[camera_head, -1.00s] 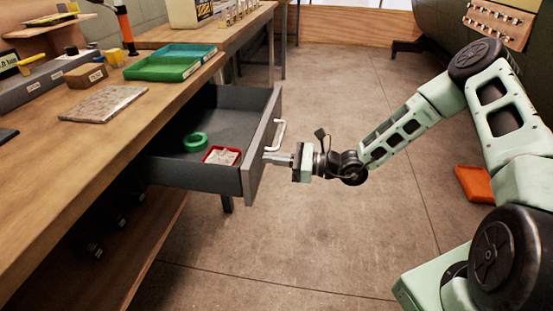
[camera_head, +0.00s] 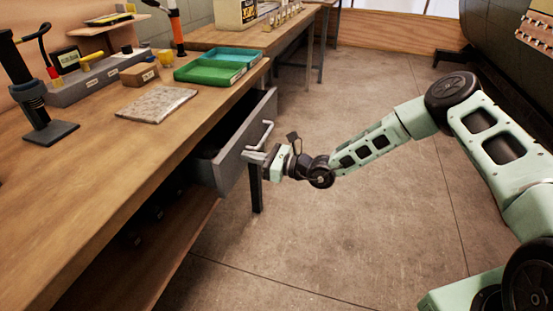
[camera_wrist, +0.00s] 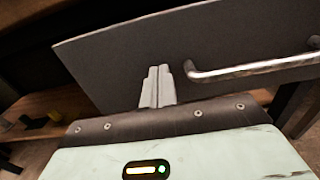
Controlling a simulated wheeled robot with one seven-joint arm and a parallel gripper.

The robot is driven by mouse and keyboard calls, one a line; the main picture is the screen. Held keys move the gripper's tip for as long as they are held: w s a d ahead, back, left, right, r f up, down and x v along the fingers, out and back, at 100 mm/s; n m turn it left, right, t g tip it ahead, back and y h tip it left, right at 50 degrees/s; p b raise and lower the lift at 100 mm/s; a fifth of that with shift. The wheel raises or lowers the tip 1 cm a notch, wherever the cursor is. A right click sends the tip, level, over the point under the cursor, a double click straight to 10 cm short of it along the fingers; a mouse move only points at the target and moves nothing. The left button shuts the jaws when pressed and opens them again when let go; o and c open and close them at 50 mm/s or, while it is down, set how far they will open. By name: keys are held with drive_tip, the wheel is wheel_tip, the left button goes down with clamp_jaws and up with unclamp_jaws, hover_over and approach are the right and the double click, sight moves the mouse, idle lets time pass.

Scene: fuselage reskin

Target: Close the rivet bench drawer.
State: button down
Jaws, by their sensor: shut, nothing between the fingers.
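The rivet bench drawer (camera_head: 233,153) is a grey drawer under the bench top, pulled out part way. Its front panel (camera_wrist: 130,45) fills much of the wrist view. A pale bar handle (camera_head: 262,138) is fixed to the front, and it also shows in the wrist view (camera_wrist: 255,67). My gripper (camera_head: 254,156) is at the drawer front, just below the handle in the head view. In the wrist view its fingers (camera_wrist: 158,86) are together and empty, beside the handle's left end, against or very near the panel. The drawer's inside is mostly hidden under the bench top.
The wooden bench (camera_head: 95,175) carries a green tray (camera_head: 208,73), a blue tray (camera_head: 232,56), a grey stone-like slab (camera_head: 157,104) and a black stand (camera_head: 48,130). A bench leg (camera_head: 256,188) stands below the drawer. The concrete floor (camera_head: 350,235) to the right is open.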

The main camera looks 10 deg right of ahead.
sight(217, 152)
drive_tip(key=x, duration=1)
drive_tip(key=shift+a+b, duration=0.1)
drive_tip(key=shift+b, duration=0.25)
drive_tip(key=shift+w+a, duration=0.3)
drive_tip(key=shift+a, duration=0.1)
drive_tip(key=shift+a+r, duration=0.1)
drive_tip(key=shift+r, duration=0.2)
